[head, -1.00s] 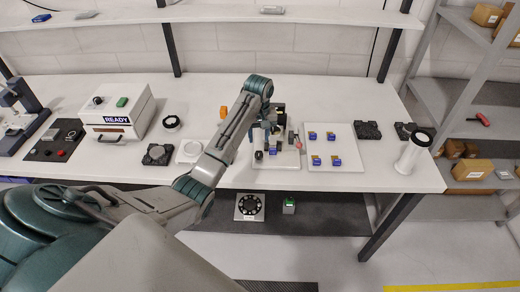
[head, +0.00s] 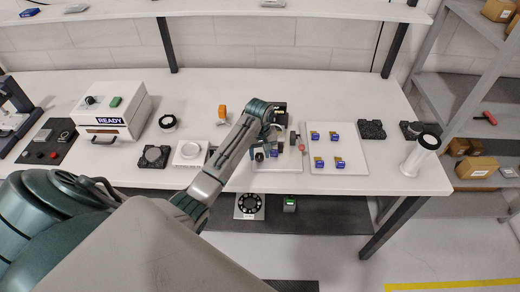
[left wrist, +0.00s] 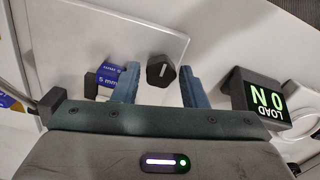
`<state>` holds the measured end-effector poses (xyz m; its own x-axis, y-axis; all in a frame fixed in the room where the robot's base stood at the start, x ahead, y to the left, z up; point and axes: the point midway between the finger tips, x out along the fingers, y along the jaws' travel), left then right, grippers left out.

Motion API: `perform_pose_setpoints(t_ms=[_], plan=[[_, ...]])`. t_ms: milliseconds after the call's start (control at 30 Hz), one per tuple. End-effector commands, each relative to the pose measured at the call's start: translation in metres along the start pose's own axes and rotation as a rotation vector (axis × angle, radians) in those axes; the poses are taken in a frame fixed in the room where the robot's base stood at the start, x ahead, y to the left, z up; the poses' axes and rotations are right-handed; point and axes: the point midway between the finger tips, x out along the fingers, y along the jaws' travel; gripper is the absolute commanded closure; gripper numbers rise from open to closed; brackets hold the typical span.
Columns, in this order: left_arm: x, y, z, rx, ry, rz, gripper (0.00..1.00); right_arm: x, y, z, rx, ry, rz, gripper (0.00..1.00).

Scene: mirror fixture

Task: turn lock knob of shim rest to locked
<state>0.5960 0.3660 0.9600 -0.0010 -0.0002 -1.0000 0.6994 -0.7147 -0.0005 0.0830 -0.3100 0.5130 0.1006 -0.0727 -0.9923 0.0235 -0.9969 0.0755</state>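The lock knob (left wrist: 161,72) is black with a white line on top, on the white plate of the shim rest (left wrist: 140,28). In the left wrist view the line runs nearly up and down the picture. My left gripper (left wrist: 158,84) is open, with one blue finger on each side of the knob and visible gaps to both; I cannot tell its height above the plate. In the head view the knob (head: 259,156) shows just below my left gripper (head: 266,146). A blue block marked 5 mm (left wrist: 109,76) is left of the fingers. My right gripper is out of view.
A dark box with a green lit LOAD display (left wrist: 265,103) stands close to the right finger. In the head view a red ball (head: 301,147) is at the fixture's right, beside a white board (head: 350,158) with several blue shims. A white READY box (head: 112,105) stands left.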

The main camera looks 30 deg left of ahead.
Motion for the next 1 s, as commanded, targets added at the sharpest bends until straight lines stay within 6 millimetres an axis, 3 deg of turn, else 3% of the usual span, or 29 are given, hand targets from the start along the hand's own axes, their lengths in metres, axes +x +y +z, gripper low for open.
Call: perform_pose_setpoints(t_ms=[233,400,733,1000], plan=[[0.0004,0.0,0.0002,0.0,0.0,0.0,0.63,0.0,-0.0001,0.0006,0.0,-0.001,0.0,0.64],[0.0003,0.0,0.0001,0.0,0.0,0.0,0.93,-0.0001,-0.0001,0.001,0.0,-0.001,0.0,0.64],[0.0002,-0.0002,-0.0001,0.043,0.001,0.0,0.93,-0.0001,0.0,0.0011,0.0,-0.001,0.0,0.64],[0.0001,-0.0004,-0.0002,0.209,0.001,0.0,0.93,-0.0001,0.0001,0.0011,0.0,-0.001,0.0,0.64]])
